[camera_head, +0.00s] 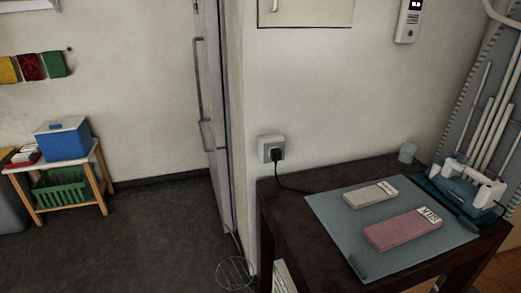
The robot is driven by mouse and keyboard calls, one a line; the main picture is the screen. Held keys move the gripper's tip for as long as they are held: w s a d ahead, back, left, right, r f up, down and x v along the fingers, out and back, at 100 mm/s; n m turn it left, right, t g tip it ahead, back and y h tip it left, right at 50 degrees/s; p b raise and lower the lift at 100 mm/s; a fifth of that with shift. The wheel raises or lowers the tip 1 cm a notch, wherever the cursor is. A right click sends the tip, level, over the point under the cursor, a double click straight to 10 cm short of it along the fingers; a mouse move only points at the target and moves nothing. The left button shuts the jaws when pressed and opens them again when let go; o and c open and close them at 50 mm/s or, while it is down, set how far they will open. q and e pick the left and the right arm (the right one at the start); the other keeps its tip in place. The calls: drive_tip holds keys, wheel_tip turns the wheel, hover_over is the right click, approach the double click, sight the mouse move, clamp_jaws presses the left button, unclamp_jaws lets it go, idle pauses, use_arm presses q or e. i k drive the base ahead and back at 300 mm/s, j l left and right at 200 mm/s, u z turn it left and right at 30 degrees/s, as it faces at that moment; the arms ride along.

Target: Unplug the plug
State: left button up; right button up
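A black plug (275,154) sits in a pale square wall socket (265,148) on the white wall, just above the back left corner of the dark table. A black cord (295,189) hangs from the plug and runs to the right over the tabletop, toward the far side of the mat. Neither of my grippers shows in this view, so I cannot see their state.
The dark table (284,219) carries a blue-grey mat (345,219) with a grey block (370,194) and a pink block (403,229). A teal-and-white device (466,182) and a small cup (407,152) stand at the back right. Open floor (150,235) lies left.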

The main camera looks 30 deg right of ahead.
sight(276, 154)
drive_tip(key=i+j, duration=0.1)
drive_tip(key=i, duration=0.35)
drive_tip(key=i+j, duration=0.1)
drive_tip(key=i, duration=0.35)
drive_tip(key=l+z, duration=0.05)
